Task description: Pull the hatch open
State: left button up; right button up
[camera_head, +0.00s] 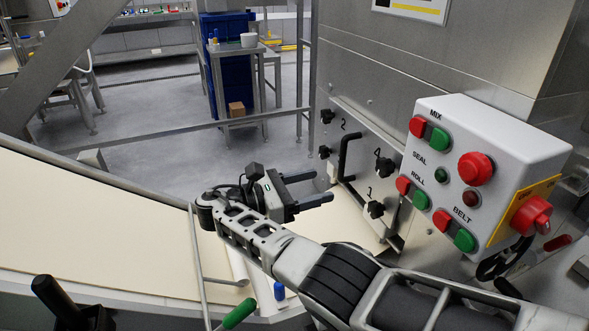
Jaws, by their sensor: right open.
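The hatch (371,140) is a grey metal panel low on the machine's side, left of the control box. It has a black upright bar handle (346,158) and several black knobs, with the numbers 1, 2 and 4 readable. The hatch looks closed against the machine. My right gripper (322,186) is open and empty, its two fingers apart and pointing right toward the handle. The fingertips look short of the handle, with a small gap.
A white control box (470,165) with red and green buttons juts out on the right, close to my right arm. A cream belt (90,225) runs below the gripper. A green-handled tool (240,313) and a blue-tipped item (279,291) lie at the bottom.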

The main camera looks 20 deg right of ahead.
aim_at(356, 144)
jog(key=k, duration=1)
